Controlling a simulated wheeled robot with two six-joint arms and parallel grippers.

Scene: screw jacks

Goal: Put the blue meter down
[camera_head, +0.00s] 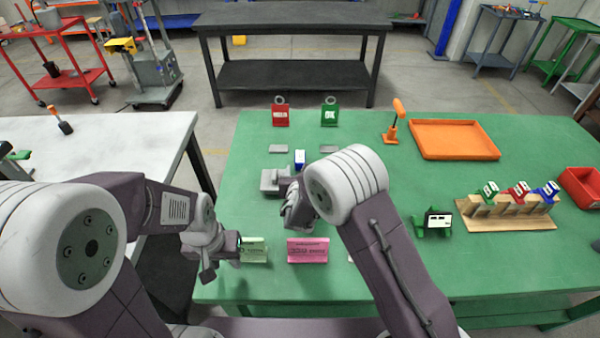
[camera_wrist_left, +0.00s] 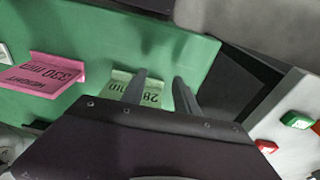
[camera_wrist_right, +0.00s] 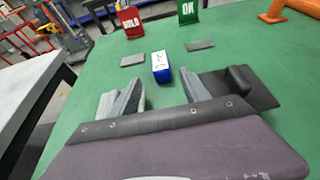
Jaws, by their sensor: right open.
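The blue meter (camera_head: 299,158), with a white face, is near the middle of the green table beside a grey metal fixture (camera_head: 270,181). In the right wrist view the blue meter (camera_wrist_right: 161,68) sits just beyond and between the fingertips, apart from both. My right gripper (camera_wrist_right: 160,88) is open and empty; in the head view its arm partly hides it and the fixture. My left gripper (camera_wrist_left: 160,86) is open and empty near the table's front left edge, by the light green label (camera_head: 253,250).
Behind the meter, two grey plates (camera_head: 330,149) lie before red (camera_head: 281,116) and green (camera_head: 329,115) signs. A pink label (camera_head: 308,250) stands at the front. At right are an orange tray (camera_head: 455,157), a wooden rack (camera_head: 508,218) with several meters and a green device (camera_head: 433,222).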

